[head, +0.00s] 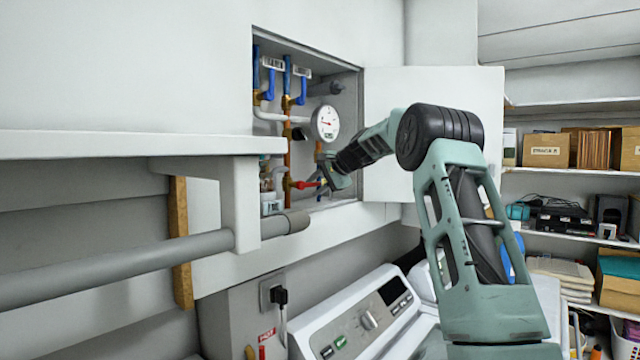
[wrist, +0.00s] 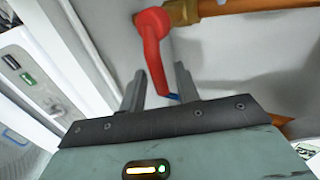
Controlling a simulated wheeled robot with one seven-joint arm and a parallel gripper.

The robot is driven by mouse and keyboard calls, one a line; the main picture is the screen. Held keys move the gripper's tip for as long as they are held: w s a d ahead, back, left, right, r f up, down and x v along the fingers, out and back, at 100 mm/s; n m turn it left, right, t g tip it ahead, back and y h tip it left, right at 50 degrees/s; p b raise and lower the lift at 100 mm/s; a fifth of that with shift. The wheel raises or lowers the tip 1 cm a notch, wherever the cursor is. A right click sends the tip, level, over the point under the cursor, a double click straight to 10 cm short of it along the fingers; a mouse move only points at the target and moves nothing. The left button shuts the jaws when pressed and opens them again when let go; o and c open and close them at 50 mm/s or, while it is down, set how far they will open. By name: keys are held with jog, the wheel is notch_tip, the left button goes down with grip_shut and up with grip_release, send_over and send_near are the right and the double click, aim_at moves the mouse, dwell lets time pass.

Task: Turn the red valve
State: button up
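The red valve (head: 305,184) is a small red lever on a copper pipe, low inside an open wall cabinet in the head view. In the wrist view the red valve (wrist: 153,45) joins a brass fitting at the top, and its handle reaches down toward my gripper (wrist: 160,85). The two fingers are apart, with the handle's lower end showing between them. I cannot tell whether either finger touches it. In the head view my gripper (head: 328,180) is inside the cabinet opening, just right of the valve, and its fingers are small there.
Blue-handled valves (head: 285,80) and a round gauge (head: 325,122) are above in the cabinet. The open cabinet door (head: 435,100) is at right. A washing machine (head: 350,318) stands below. A shelf with a grey pipe (head: 120,268) is at left. Stocked shelves (head: 560,172) are at far right.

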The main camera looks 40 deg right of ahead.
jog(key=b+v, duration=0.6)
jog(key=v, duration=1.1)
jog(key=shift+s, duration=0.15)
